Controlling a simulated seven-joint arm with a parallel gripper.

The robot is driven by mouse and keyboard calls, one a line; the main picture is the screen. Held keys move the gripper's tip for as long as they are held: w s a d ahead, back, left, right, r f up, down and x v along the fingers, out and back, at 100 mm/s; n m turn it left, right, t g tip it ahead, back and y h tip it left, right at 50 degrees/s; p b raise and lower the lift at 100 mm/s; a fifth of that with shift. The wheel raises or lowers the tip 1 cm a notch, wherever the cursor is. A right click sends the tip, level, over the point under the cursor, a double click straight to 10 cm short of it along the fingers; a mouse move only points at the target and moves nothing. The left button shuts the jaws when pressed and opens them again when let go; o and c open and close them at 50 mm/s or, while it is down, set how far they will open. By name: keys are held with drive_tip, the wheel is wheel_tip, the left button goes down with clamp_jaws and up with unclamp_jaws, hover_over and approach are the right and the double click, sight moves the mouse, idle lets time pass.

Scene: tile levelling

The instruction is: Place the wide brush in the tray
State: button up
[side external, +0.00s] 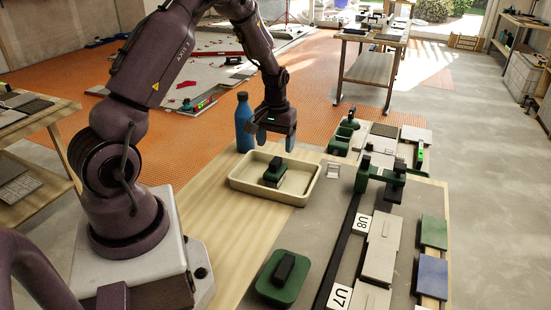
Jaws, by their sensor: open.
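The cream tray (239,185) stands on the bench in front of my arm. Inside it rests a green block with a black top and a pale lower layer (275,174), which looks like the wide brush; its bristles are too small to tell. My gripper (276,143) is open, pointing down above the far side of the tray. It is apart from the green block, with nothing visible between its fingers.
A blue bottle (244,124) stands behind the tray, close left of my gripper. A green pad with a black handle (282,277) lies at the front. A green tool (386,181), pale tiles (380,245) and labels U7 and U8 (361,225) are at right.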

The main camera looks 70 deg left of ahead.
sight(276, 160)
wheel_tip(276, 160, up, 3)
drive_tip(key=shift+r, duration=0.15)
drive_tip(key=s+d+r+m+t, duration=0.2)
drive_tip(key=d+r+m, duration=0.1)
drive_tip(key=d+r, duration=0.9)
drive_tip(key=s+d+r+m+t, duration=0.3)
drive_tip(key=s+d+r+m, duration=0.3)
drive_tip(key=s+d, duration=0.5)
wheel_tip(276, 160, up, 2)
drive_tip(key=shift+s+d+r+t, duration=0.2)
drive_tip(key=shift+s+t, duration=0.1)
drive_tip(key=shift+s, duration=0.75)
